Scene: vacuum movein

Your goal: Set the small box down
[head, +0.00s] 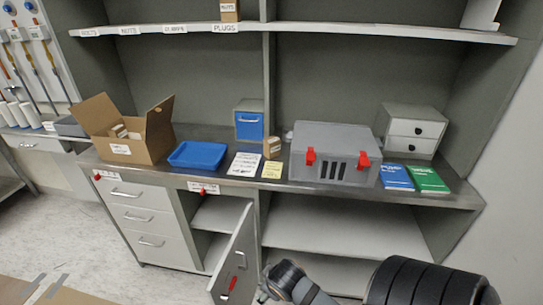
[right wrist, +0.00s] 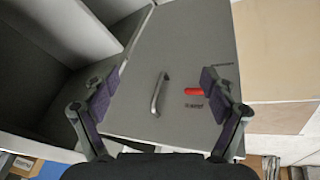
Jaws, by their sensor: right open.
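A small brown box (head: 272,147) stands upright on the metal counter (head: 215,186), behind a yellow card. Another small brown box (head: 229,10) with a label sits on the upper shelf above the "PLUGS" label. Small boxes (head: 122,131) also show inside the open cardboard box (head: 157,135); I cannot tell which box is meant. My right gripper (right wrist: 158,92) is open with nothing between its fingers, facing the open cabinet door (right wrist: 185,40) and its handle (right wrist: 157,93). In the head view my right arm is at the bottom middle, low before the counter. My left gripper is not in view.
The cabinet door (head: 238,262) stands open below the counter. On the counter are a blue tray (head: 198,155), papers, a grey case (head: 330,145) with red latches, booklets (head: 396,177) and a small drawer unit (head: 414,130). The lower right shelf (head: 340,227) is bare.

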